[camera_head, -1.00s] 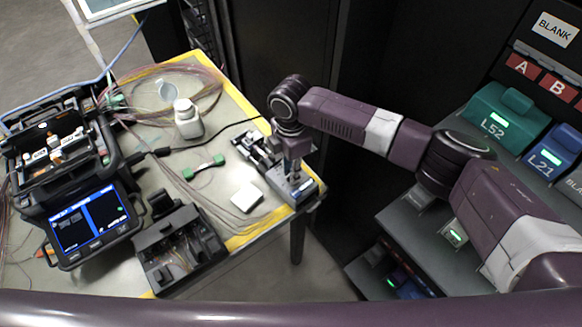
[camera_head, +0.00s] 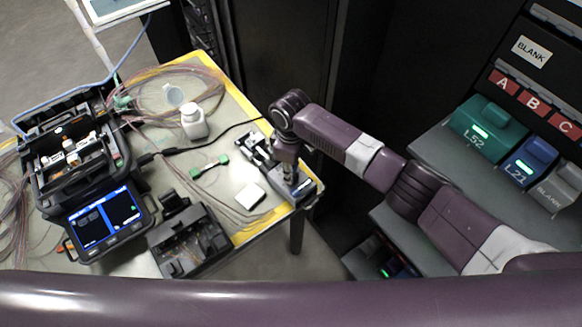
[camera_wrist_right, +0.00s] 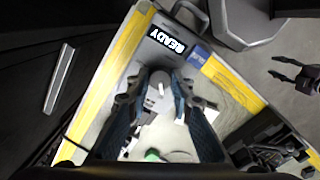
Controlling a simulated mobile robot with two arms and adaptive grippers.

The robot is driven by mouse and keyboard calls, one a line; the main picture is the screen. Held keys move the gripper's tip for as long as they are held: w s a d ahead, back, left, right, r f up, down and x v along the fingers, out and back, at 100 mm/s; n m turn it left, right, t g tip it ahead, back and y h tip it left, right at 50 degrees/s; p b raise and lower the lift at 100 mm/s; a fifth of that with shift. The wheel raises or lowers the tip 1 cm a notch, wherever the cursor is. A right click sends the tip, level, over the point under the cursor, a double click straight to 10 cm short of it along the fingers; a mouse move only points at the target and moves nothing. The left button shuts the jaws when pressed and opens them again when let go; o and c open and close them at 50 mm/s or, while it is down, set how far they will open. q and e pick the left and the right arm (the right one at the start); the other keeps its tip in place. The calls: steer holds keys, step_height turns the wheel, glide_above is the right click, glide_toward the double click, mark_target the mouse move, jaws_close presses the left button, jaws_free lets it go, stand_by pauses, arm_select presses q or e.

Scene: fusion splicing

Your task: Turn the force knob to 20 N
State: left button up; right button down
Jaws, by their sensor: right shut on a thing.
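The tester with the force knob stands at the right corner of the table; its body shows in the head view (camera_head: 304,188). In the right wrist view its display (camera_wrist_right: 167,40) reads READY, beside a blue label (camera_wrist_right: 197,57). My right gripper (camera_head: 288,178) points down at the tester. In the wrist view its two fingers are shut on a round grey knob (camera_wrist_right: 160,82). The knob's scale and force value cannot be read. A dark two-pronged gripper, apparently my left, shows at the wrist view's right edge (camera_wrist_right: 290,72), open and empty, away from the tester.
A white square block (camera_head: 250,196) lies left of the tester, and a white bottle (camera_head: 193,122) stands farther back. The splicer (camera_head: 105,225) and a black open case (camera_head: 190,243) fill the left side. Labelled bins (camera_head: 483,135) stand on a shelf at right.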

steer(key=shift+r+m, duration=0.15)
steer(key=shift+m, duration=0.35)
steer(key=shift+w+p, duration=0.1)
steer(key=shift+p, duration=0.25)
steer(key=c, duration=2)
jaws_free()
step_height(320, 180, up, 12)
steer(key=shift+f, duration=0.1)
